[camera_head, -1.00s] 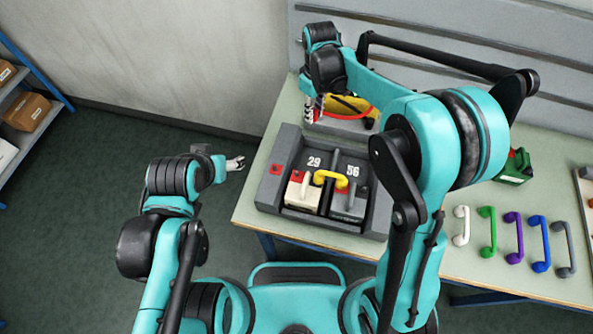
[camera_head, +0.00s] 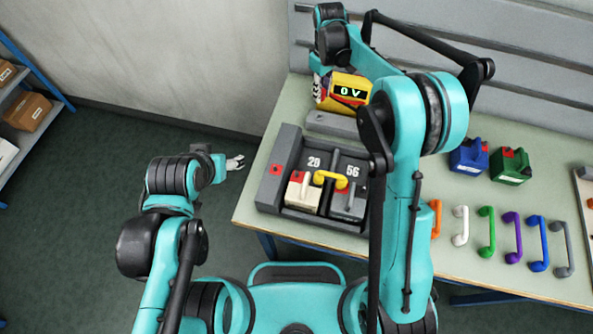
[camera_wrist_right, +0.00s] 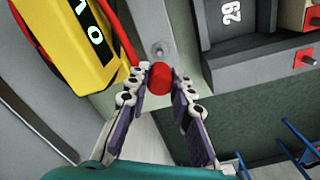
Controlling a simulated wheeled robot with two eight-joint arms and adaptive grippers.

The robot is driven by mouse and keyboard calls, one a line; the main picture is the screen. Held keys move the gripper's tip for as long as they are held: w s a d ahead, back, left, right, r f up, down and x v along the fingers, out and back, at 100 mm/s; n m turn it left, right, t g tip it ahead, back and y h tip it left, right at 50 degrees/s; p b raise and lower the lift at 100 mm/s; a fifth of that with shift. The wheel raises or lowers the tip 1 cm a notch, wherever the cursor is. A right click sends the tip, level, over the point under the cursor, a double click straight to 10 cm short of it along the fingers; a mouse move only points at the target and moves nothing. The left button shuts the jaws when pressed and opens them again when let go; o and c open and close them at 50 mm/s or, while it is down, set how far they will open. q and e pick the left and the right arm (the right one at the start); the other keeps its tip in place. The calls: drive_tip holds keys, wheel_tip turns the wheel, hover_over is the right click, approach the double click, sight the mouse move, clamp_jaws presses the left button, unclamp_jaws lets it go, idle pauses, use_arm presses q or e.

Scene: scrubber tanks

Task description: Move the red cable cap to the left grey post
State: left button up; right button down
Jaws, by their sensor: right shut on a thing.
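The red cable cap (camera_wrist_right: 160,78) sits between the fingertips of my right gripper (camera_wrist_right: 157,84), which is shut on it. A red cable (camera_wrist_right: 120,35) runs down beside the yellow meter (camera_wrist_right: 82,42) near the cap. A small round grey post (camera_wrist_right: 159,49) stands on the grey base just beyond the cap; I cannot tell whether they touch. In the head view my right gripper (camera_head: 319,88) is at the left side of the yellow meter (camera_head: 349,91), which reads 0 V. My left gripper (camera_head: 236,162) is open and empty, left of the table.
Blue (camera_head: 468,157) and green (camera_head: 510,166) batteries and several coloured handles (camera_head: 487,232) are on the right. My right arm covers the table's middle.

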sight(319, 114)
drive_tip(key=shift+f+b, duration=2.3)
drive_tip(key=shift+f, duration=1.2)
drive_tip(key=shift+f, duration=0.15)
drive_tip(key=shift+f+b, duration=0.7)
drive_tip(key=shift+f, duration=0.25)
drive_tip(key=c, duration=0.8)
unclamp_jaws()
drive_tip(key=shift+o, duration=0.2)
drive_tip(key=shift+r, duration=0.1)
